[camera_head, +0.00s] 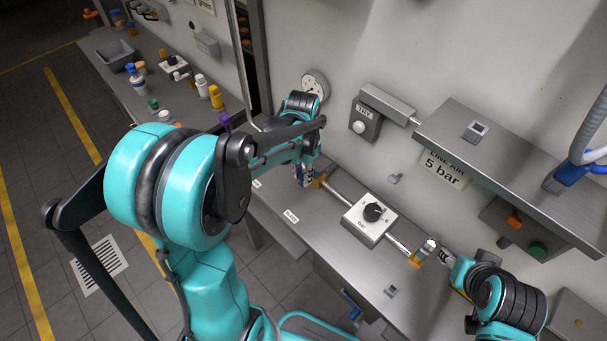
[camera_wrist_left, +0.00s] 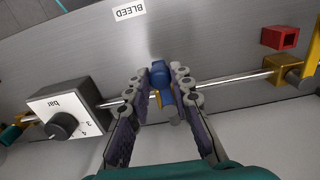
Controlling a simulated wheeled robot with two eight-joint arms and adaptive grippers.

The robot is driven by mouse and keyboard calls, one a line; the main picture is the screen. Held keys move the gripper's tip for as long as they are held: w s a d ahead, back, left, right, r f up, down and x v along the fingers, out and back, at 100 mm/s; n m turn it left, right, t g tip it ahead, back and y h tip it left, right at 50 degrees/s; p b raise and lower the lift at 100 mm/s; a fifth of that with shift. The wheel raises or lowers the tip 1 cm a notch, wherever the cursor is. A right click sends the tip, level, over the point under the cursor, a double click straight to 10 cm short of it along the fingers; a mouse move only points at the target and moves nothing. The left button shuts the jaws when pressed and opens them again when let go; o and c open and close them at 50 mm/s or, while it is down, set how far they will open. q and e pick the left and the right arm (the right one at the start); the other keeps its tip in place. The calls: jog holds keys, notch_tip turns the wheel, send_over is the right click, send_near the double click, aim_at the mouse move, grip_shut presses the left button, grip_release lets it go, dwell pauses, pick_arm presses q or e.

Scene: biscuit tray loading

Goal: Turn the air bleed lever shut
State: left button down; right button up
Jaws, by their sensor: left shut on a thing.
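The blue bleed lever (camera_wrist_left: 160,72) shows in the left wrist view, on a thin metal pipe (camera_wrist_left: 222,84) near the "BLEED" label (camera_wrist_left: 128,13). It stands across the line of the pipe. My left gripper (camera_wrist_left: 166,88) has its two fingers on either side of the lever and is shut on it. In the head view my left gripper (camera_head: 306,174) is at the pipe's left end, and my arm and fingers hide the lever there. My right gripper (camera_head: 442,256) is at the pipe's right end; its finger gap is too small to tell.
A regulator box with a black knob (camera_head: 373,212) sits on the pipe between my grippers. A "TRY" box (camera_head: 366,122) is on the wall behind. A metal shelf (camera_head: 510,165) overhangs at right. A red block (camera_wrist_left: 279,38) lies near a yellow bracket (camera_wrist_left: 288,72).

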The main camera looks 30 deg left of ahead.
pick_arm(q)
jog(key=c, duration=1.3)
grip_release()
jog(key=shift+r, duration=0.1)
notch_tip(320, 180, up, 12)
jog(key=shift+f, duration=0.1)
